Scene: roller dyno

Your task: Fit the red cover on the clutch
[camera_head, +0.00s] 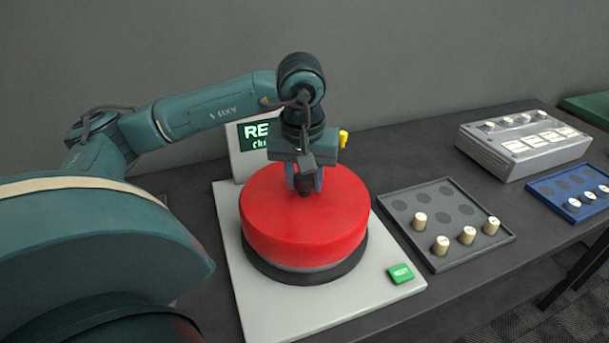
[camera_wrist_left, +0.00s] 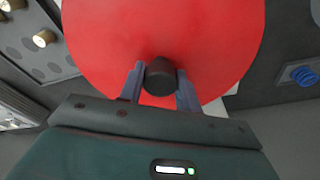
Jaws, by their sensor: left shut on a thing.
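The red cover (camera_head: 300,222) is a wide round drum shape in the middle of the head view. It sits over a round base with a dark rim (camera_head: 308,275) on a light grey plate (camera_head: 280,320); the clutch itself is hidden beneath it. My left gripper (camera_head: 305,186) points down at the cover's top and is shut on its black knob (camera_wrist_left: 160,77). In the left wrist view the fingers stand on both sides of the knob, with the red top (camera_wrist_left: 165,30) behind. My right gripper is not in view.
A display (camera_head: 256,135) stands behind the cover. A green button (camera_head: 400,273) is on the plate's front right. A grey tray (camera_head: 455,258) with several pale pegs, a grey box with keys (camera_head: 500,162) and a blue tray (camera_head: 572,215) stand to the right.

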